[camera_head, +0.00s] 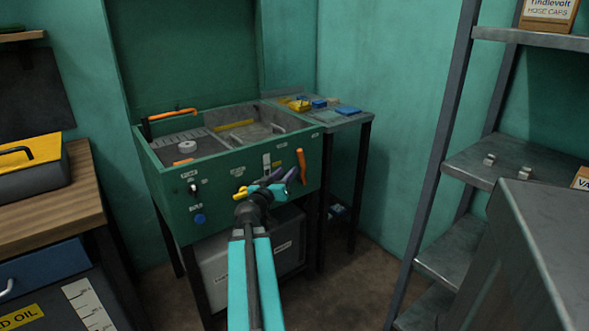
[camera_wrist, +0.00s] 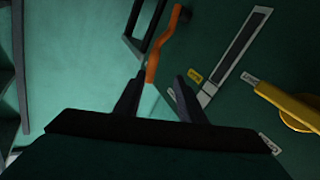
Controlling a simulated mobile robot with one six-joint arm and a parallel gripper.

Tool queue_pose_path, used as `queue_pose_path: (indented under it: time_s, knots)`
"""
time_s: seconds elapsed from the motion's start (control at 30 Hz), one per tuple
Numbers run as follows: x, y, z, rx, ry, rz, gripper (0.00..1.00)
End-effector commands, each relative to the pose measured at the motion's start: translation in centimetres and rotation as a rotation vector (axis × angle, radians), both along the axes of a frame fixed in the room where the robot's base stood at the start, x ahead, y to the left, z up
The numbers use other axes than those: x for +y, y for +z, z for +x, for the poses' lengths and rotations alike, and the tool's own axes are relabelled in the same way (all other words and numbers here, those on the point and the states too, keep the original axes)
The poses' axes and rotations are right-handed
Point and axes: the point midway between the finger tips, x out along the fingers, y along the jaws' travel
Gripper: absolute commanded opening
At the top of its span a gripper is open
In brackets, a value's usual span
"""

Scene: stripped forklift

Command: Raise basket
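A green washer cabinet (camera_head: 232,185) stands with its lid up. Its open sink holds a slatted grey section at left and a grey basket-like part (camera_head: 250,133) at right, lying low inside; its details are too small to tell. An orange lever (camera_head: 301,165) sticks out at the right of the front panel. It also shows in the wrist view (camera_wrist: 166,40), beside a dark slot with a pale scale (camera_wrist: 238,55). My gripper (camera_head: 284,177) is in front of the panel, left of the lever. Its fingers (camera_wrist: 160,78) are apart, with the lever's lower end near their tips; contact cannot be told.
A yellow handle (camera_head: 241,194) juts from the panel, close to my wrist, and shows at right in the wrist view (camera_wrist: 296,108). A blue knob (camera_head: 199,218) sits lower left. A side table (camera_head: 345,120) stands at right, a workbench (camera_head: 60,205) at left, metal shelving (camera_head: 500,160) far right.

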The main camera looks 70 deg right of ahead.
Motion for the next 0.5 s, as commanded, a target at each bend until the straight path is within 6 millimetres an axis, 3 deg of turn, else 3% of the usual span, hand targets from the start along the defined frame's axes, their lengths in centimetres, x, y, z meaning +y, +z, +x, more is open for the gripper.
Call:
queue_pose_path:
  time_s: [0.5]
  knots:
    - [-4.9,0.1,-0.2,0.0,-0.001,0.0,0.36]
